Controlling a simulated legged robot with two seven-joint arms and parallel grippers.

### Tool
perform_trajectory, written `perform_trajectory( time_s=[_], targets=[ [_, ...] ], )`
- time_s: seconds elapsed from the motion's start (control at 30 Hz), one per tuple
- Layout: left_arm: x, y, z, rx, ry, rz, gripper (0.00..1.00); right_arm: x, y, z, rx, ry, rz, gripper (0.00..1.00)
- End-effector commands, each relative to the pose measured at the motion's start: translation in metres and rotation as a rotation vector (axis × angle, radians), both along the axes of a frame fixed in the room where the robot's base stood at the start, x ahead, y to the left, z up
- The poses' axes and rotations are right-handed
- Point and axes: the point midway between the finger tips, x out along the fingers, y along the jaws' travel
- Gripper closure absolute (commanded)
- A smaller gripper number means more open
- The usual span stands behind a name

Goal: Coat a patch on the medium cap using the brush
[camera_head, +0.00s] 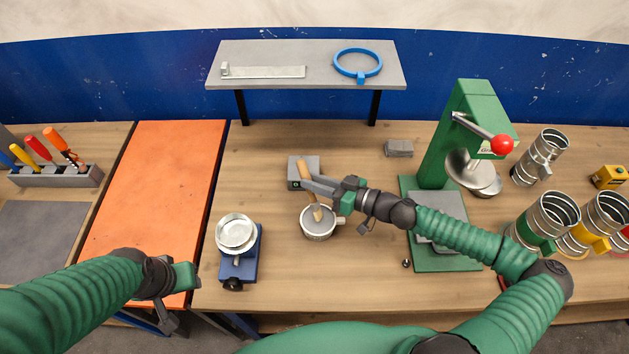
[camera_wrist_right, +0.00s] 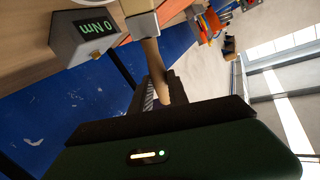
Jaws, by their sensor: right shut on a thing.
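The brush (camera_head: 316,212) has a wooden handle and pale bristles. My right gripper (camera_head: 318,186) is shut on its handle, and the bristle end is at the mouth of a round grey pot (camera_head: 318,234). Whether the bristles touch the contents cannot be told. The brush also shows in the right wrist view (camera_wrist_right: 150,55), between the dark fingers. A round silver cap (camera_head: 236,231) sits on a blue stand (camera_head: 240,267) left of the pot; whether it is the medium one cannot be told. My left gripper (camera_head: 172,296) is over the orange panel's front edge, its jaw gap unclear.
A grey box (camera_head: 296,183) stands behind the pot; its display shows in the wrist view (camera_wrist_right: 95,38). A green press (camera_head: 457,135) and several silver duct pieces (camera_head: 545,218) stand at right. A shelf (camera_head: 320,76) holds a blue ring (camera_head: 358,65). The orange panel (camera_head: 165,180) is clear.

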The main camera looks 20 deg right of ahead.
Motion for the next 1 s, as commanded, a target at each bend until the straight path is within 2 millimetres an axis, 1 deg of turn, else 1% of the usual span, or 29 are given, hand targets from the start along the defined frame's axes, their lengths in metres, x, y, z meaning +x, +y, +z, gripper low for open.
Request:
perform_trajectory(
  time_s=[0.83, 1.0],
  targets=[
    [0.0000, 0.0000, -0.0100, 0.000, 0.000, 0.000, 0.64, -0.0002, 0.0002, -0.0093, 0.000, 0.000, 0.000, 1.00],
    [-0.0001, 0.0000, -0.0093, 0.000, 0.000, 0.000, 0.64, -0.0001, 0.0001, -0.0088, 0.000, 0.000, 0.000, 1.00]
  ],
)
